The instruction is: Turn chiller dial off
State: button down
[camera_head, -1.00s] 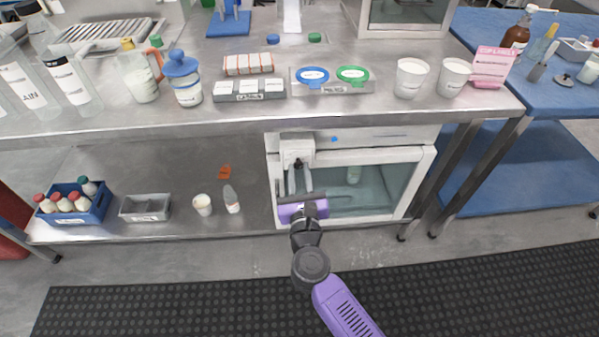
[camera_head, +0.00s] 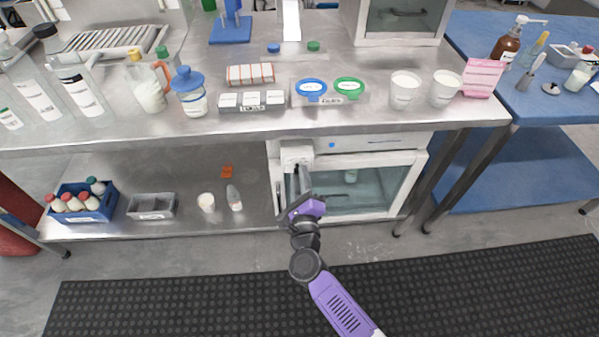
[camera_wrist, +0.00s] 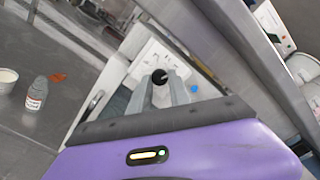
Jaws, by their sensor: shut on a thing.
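The chiller (camera_head: 385,160) is a white box with a glass door under the steel table. In the wrist view, its black dial (camera_wrist: 159,76), with a pale line on it, sits in front of a white panel (camera_wrist: 150,53) with dark markings too small to read. My gripper (camera_wrist: 162,84) has one finger on each side of the dial and is shut on it. In the head view, my gripper (camera_head: 297,173) reaches the white dial housing (camera_head: 296,154) at the chiller's upper left. The dial itself is hidden there by my fingers. My purple gripper body is tilted.
A blue crate of bottles (camera_head: 84,203), a grey tray (camera_head: 151,207), a white cup (camera_head: 206,201) and a small bottle (camera_head: 234,197) stand on the shelf left of the chiller. The steel tabletop (camera_head: 350,122) overhangs the dial. Floor in front is clear.

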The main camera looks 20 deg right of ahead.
jog(key=shift+a+r+n+p, duration=0.1)
jog(key=shift+n+p, duration=5.1)
jog(key=shift+n, duration=6.3)
jog(key=c, duration=1.2)
grip_release()
